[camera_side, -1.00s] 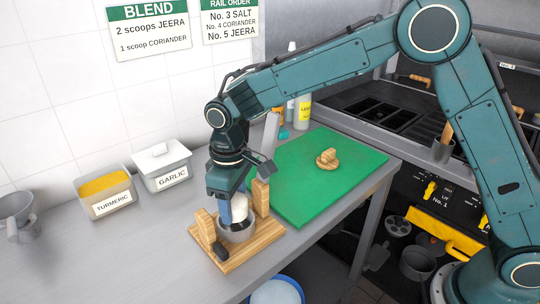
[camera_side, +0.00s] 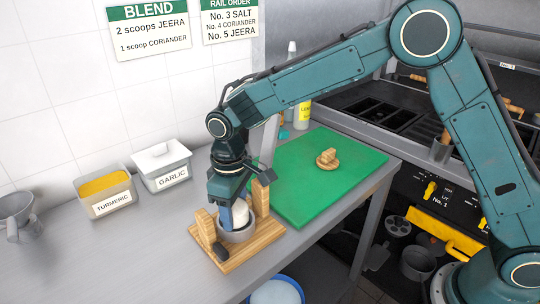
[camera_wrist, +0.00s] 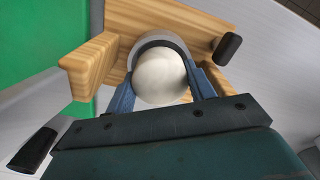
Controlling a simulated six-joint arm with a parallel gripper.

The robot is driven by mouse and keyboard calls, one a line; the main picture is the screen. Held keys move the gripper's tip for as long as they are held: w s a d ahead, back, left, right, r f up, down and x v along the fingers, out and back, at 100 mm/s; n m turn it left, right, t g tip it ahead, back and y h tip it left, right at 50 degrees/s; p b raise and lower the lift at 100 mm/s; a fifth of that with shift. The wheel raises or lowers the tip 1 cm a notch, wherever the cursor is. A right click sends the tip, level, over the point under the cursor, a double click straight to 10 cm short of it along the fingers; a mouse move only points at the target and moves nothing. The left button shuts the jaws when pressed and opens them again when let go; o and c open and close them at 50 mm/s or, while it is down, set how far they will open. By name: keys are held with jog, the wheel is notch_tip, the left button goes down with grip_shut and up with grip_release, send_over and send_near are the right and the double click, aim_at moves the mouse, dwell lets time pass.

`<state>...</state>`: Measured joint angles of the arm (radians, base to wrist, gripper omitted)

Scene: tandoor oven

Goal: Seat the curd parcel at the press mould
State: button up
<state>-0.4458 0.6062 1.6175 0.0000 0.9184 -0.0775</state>
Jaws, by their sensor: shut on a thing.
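The curd parcel (camera_side: 240,213) is a round white bundle, held between the blue fingers of my gripper (camera_side: 233,216). It also shows in the wrist view (camera_wrist: 160,78), with a finger on either side. The press mould (camera_side: 238,236) is a grey round cup on a wooden base between two wooden posts. The parcel is at the mould's mouth, its upper part above the rim. In the wrist view the mould's rim (camera_wrist: 160,41) curves around the parcel's far side. How deep the parcel sits is hidden by the fingers and the rim.
A green board (camera_side: 305,185) with a wooden knobbed lid (camera_side: 327,160) lies right of the press. Turmeric (camera_side: 106,192) and garlic (camera_side: 162,168) tubs stand behind left, with a grey mug (camera_side: 17,215) farther left. The wooden posts (camera_side: 261,196) stand close beside my gripper.

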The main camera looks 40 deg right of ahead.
jog(key=shift+f, duration=0.15)
jog(key=o, duration=1.1)
jog(key=shift+f, duration=0.1)
jog(key=shift+o, duration=0.2)
jog(key=shift+r, duration=4.05)
jog(key=shift+r, duration=0.1)
